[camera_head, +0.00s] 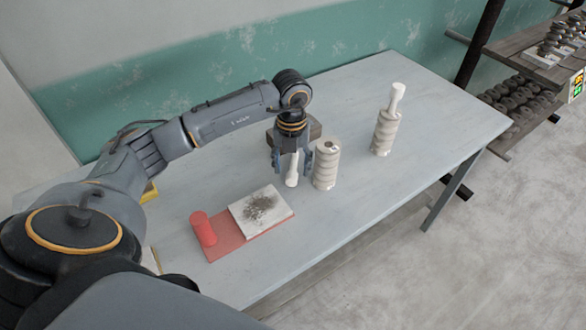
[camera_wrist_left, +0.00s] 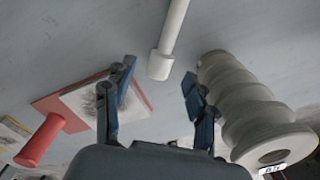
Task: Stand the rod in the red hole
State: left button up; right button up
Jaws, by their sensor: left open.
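A white rod (camera_head: 292,176) with a thicker end is between and below the fingers of my left gripper (camera_head: 292,166). The gripper is open and points down over the table. In the left wrist view the rod (camera_wrist_left: 174,28) runs away beyond the open fingers (camera_wrist_left: 158,76), its thick end nearest; it appears to lie on the table. A pale ribbed cylinder (camera_head: 326,168) with a dark hole in its top stands just right of the gripper; it also shows in the left wrist view (camera_wrist_left: 238,98). I see no clearly red hole. My right gripper is not in view.
Another ribbed cylinder (camera_head: 384,134) stands farther right with a white rod (camera_head: 396,97) upright in it. A red board (camera_head: 226,246) at the front carries a red cylinder (camera_head: 203,229) and a pale, dirt-strewn slab (camera_head: 278,199). The table (camera_head: 440,118) is clear at right.

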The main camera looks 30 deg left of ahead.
aim_at(292, 174)
pick_arm(q)
notch_tip(292, 174, down, 3)
jog(key=shift+f, duration=0.15)
jog(key=shift+c, duration=0.4)
grip_shut()
